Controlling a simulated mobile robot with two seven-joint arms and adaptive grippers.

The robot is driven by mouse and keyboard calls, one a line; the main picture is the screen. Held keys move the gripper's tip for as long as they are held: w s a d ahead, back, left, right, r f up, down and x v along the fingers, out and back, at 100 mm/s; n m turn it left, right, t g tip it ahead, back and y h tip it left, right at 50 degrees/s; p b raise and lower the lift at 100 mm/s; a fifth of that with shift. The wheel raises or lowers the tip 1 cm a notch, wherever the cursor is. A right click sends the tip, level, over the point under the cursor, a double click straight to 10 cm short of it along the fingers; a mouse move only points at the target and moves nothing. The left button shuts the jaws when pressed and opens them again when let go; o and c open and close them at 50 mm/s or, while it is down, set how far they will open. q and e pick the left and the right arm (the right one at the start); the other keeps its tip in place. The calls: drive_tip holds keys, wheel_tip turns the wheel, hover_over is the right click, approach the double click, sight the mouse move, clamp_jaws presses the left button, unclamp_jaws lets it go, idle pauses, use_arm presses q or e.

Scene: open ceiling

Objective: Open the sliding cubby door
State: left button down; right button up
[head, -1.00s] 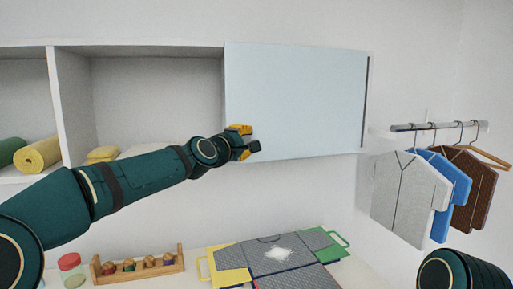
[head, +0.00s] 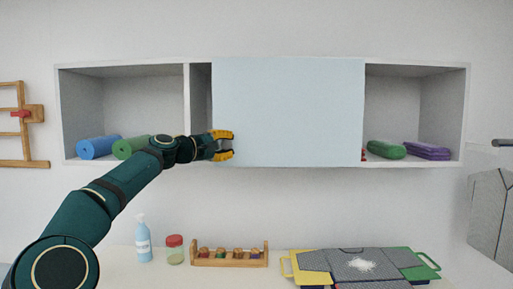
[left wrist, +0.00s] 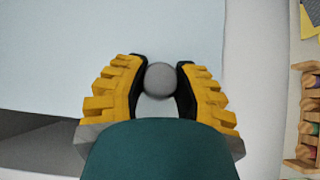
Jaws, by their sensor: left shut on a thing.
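The sliding cubby door (head: 290,110) is a pale blue panel across the front of the white wall cubby (head: 300,62). It covers the middle, leaving a narrow open strip at its left and the right compartment (head: 430,105) open. My left gripper (head: 229,146) is at the door's lower left corner. In the left wrist view, its yellow fingers (left wrist: 160,82) are shut on a round grey knob (left wrist: 160,80) on the door (left wrist: 210,30). The knob is not clear in the head view. My right gripper is out of view.
Blue (head: 99,147) and green (head: 130,147) rolls lie in the left compartment. Green (head: 386,150) and purple (head: 427,151) bundles lie in the right one.

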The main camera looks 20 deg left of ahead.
use_arm(q)
drive_tip(key=s+a, duration=0.2)
drive_tip(key=a, duration=0.4)
drive_tip(key=shift+f, duration=0.15)
drive_tip(key=c, duration=0.6)
unclamp_jaws()
drive_tip(key=shift+a, duration=0.1)
drive_tip(key=v, duration=1.2)
drive_tip(key=shift+p, duration=0.3)
